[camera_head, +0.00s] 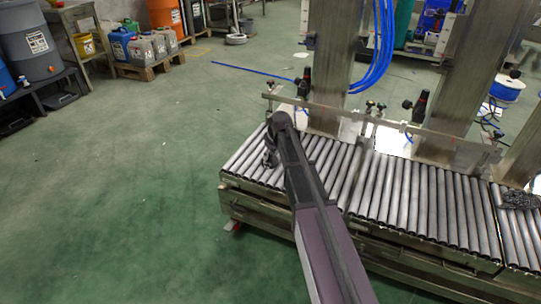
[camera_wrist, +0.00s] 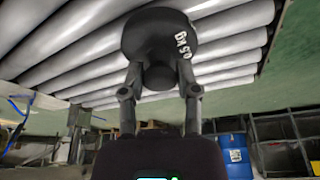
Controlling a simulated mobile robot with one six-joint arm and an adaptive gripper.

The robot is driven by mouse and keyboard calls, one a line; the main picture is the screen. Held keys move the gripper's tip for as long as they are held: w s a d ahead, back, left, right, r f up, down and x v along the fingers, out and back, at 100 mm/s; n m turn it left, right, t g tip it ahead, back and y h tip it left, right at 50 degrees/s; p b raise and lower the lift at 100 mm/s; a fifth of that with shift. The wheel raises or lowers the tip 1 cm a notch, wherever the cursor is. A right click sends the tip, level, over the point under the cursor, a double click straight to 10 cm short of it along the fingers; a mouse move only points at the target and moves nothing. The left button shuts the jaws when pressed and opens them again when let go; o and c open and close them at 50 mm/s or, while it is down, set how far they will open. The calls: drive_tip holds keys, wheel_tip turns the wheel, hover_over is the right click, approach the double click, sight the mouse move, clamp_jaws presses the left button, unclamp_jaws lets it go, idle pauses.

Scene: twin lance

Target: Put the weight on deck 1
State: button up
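The weight (camera_wrist: 158,32) is black, with a round body, a narrower knob and a white marking. In the wrist view it fills the top middle, against the metal rollers. My gripper (camera_wrist: 160,68) has a finger on each side of the weight's neck, and the fingertips look closed against it. In the head view my gripper (camera_head: 270,157) is low over the left end of the roller conveyor (camera_head: 392,192). The weight is hard to separate from my dark gripper there. Whether it touches the rollers is unclear. No label shows which part is deck 1.
Steel posts (camera_head: 330,65) and a metal side rail (camera_head: 350,115) with black knobs stand behind the rollers. A dark object (camera_head: 519,200) lies on the rollers at the far right. Green floor (camera_head: 130,190) is open on the left. Jugs (camera_head: 140,50) stand on a pallet at the back.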

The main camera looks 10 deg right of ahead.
drive_tip(key=shift+o, duration=1.3)
drive_tip(key=shift+r, duration=0.25)
drive_tip(key=p+v, duration=1.1)
drive_tip(key=shift+s+r+p, duration=0.15)
drive_tip(key=shift+r+p, duration=0.25)
drive_tip(key=shift+d, duration=0.1)
drive_tip(key=shift+s, duration=0.1)
drive_tip(key=s+a+m+g+h, duration=0.1)
drive_tip(key=s+m, duration=0.5)
drive_tip(key=s, duration=1.9)
drive_tip(key=shift+s+a+f+g+h, duration=0.3)
drive_tip(key=shift+s+f+g+h, duration=0.15)
drive_tip(key=shift+g, duration=0.45)
